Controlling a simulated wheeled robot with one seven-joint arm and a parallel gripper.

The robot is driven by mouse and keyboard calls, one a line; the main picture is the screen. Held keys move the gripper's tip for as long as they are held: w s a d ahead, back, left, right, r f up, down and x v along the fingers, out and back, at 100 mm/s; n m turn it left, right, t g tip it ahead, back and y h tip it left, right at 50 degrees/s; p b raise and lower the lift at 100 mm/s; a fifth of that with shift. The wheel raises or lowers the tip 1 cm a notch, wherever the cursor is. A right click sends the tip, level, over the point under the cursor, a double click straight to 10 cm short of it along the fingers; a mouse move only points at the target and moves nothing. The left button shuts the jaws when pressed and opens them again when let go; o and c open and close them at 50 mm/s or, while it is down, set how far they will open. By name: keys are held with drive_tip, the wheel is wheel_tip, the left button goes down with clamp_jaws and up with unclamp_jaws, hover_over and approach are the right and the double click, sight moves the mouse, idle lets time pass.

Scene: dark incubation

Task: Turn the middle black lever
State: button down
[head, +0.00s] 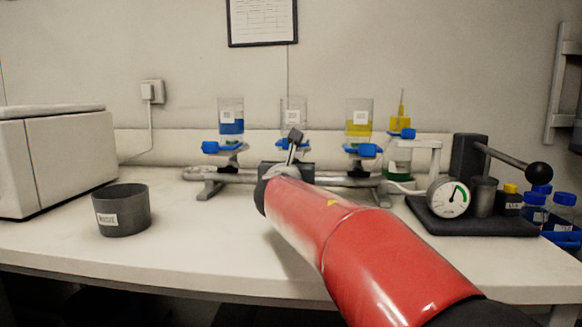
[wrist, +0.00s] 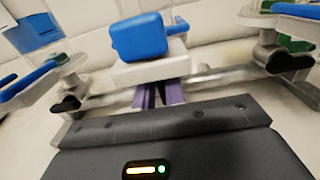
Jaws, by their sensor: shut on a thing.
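The grey filter manifold (head: 335,179) carries three clear funnels on the bench. The middle funnel (head: 293,110) stands behind my gripper. In the wrist view, a black lever (wrist: 68,103) shows on the left branch and another black lever (wrist: 288,62) on the right branch. My gripper (wrist: 160,94) has purple fingers close together below the middle blue clamp (wrist: 139,37), at the manifold bar. It appears shut on the middle black lever. In the head view, my red arm hides the fingertips.
The left funnel (head: 231,117) holds blue liquid and the right funnel (head: 358,117) yellow. A dark grey cup (head: 121,211) stands front left, beside a white machine (head: 55,160). A pump with a gauge (head: 449,198) stands right.

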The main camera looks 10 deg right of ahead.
drive_tip(key=shift+f+m, duration=0.1)
drive_tip(key=shift+m, duration=0.2)
drive_tip(key=m+b, duration=0.3)
drive_tip(key=shift+s+d+f+b, duration=0.1)
drive_tip(key=shift+d+f+b, duration=0.2)
drive_tip(key=shift+b, duration=0.1)
drive_tip(key=m+b, duration=0.2)
drive_tip(key=m, duration=0.1)
drive_tip(key=m+b, duration=0.1)
drive_tip(key=m, duration=0.1)
drive_tip(key=shift+s+d+f+b, duration=0.1)
drive_tip(key=shift+d+b, duration=0.25)
drive_tip(key=shift+b, duration=0.05)
drive_tip(key=m+b, duration=0.2)
drive_tip(key=m, duration=0.1)
drive_tip(key=shift+d+f+m+b, duration=0.15)
drive_tip(key=shift+f+m+b, duration=0.15)
drive_tip(key=shift+b, duration=0.1)
drive_tip(key=m+b, duration=0.3)
drive_tip(key=m, duration=0.1)
drive_tip(key=shift+d+f, duration=0.1)
drive_tip(key=shift+f, duration=0.05)
drive_tip(key=c, duration=1.5)
unclamp_jaws()
drive_tip(key=shift+s, duration=0.1)
drive_tip(key=shift+o, duration=0.2)
